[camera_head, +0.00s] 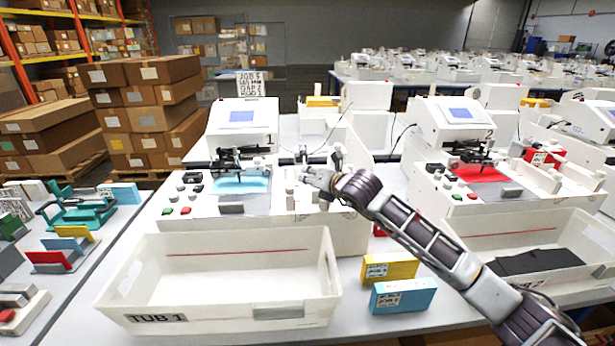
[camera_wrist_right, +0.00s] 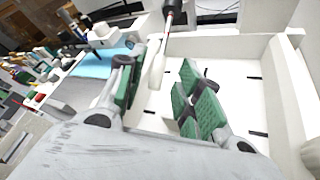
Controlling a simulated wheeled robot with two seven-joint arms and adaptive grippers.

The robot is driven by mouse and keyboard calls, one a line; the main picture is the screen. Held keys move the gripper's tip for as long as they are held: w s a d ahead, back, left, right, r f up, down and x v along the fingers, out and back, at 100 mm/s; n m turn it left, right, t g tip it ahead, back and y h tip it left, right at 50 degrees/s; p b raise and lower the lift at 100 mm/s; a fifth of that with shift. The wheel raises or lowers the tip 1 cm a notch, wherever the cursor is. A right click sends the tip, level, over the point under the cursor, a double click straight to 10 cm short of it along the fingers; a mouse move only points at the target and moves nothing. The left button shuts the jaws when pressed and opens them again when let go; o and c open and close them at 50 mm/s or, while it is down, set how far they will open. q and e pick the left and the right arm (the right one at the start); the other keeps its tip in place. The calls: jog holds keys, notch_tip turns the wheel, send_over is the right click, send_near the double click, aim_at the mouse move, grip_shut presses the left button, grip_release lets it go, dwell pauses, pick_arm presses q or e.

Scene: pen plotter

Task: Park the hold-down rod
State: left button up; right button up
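Plotter 1 (camera_head: 242,117) stands left of centre with a light blue sheet (camera_head: 240,185) on its bed. My right gripper (camera_head: 322,178) is at the right side of this plotter, above its white side tray. In the right wrist view, my right gripper (camera_wrist_right: 157,80) has its green-padded fingers spread apart. A rod (camera_wrist_right: 157,68) with a pale lower part, a dark upper part and a red band shows in the gap between the fingers, and may be the hold-down rod. I cannot tell if a finger touches it. The blue sheet (camera_wrist_right: 97,64) shows at left. My left gripper is out of view.
Tub 1 (camera_head: 140,262) stands in front of plotter 1. Yellow (camera_head: 390,268) and blue (camera_head: 403,296) blocks stand right of it. Plotter 2 (camera_head: 450,115) is at right with a red sheet (camera_head: 478,174). Green and red buttons sit on plotter 1's front left.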

jog(key=shift+x, duration=1.6)
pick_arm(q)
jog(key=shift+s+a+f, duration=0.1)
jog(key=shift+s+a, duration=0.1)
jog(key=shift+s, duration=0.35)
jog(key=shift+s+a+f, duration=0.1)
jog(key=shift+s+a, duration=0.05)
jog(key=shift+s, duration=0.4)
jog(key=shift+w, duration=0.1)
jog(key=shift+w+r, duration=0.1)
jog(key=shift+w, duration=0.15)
pick_arm(e)
grip_shut()
